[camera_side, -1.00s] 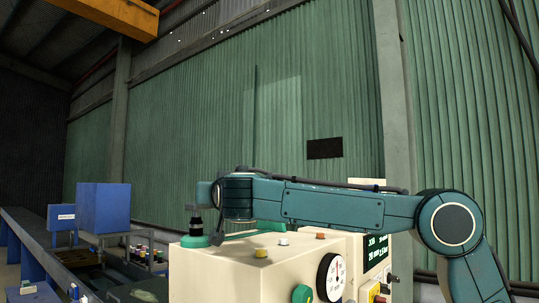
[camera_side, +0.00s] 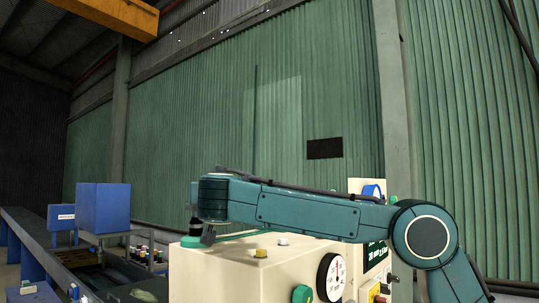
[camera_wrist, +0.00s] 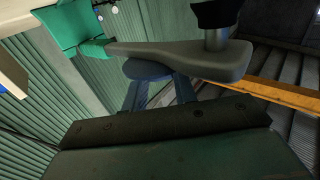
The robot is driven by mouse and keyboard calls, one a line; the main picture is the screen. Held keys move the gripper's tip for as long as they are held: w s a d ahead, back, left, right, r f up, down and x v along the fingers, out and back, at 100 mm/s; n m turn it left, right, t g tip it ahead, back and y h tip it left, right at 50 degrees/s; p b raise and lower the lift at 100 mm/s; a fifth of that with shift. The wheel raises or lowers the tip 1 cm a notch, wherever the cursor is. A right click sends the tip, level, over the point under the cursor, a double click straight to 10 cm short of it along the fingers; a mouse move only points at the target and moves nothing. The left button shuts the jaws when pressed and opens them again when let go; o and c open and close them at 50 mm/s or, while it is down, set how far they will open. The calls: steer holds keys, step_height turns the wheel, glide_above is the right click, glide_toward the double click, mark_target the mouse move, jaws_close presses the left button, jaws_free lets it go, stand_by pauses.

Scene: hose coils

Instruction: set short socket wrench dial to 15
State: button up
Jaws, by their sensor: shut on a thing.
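A cream machine box (camera_side: 235,270) stands in the lower middle of the side view. A round white dial gauge with a black rim (camera_side: 332,277) is on its front. My gripper (camera_side: 203,234) points down at the box's top left; its fingers are hard to make out. A grey lever (camera_wrist: 180,55) crosses the wrist view, with a dark post at its right end and a green block (camera_wrist: 72,30) at its left. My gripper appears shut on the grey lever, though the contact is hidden. I cannot tell which part is the short socket wrench dial, nor its reading.
A yellow knob (camera_side: 261,253) and a white knob (camera_side: 284,241) stand on the box top, close right of the gripper. A green knob (camera_side: 302,294) is on the front. A display panel (camera_side: 376,255) is at right. A blue box (camera_side: 103,208) stands at left.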

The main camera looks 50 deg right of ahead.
steer(key=shift+a+m+g+h, duration=0.1)
steer(key=shift+m+g+h, duration=0.4)
steer(key=shift+h, duration=0.1)
steer(key=o, duration=1)
steer(key=shift+v, duration=3.75)
steer(key=shift+r, duration=0.1)
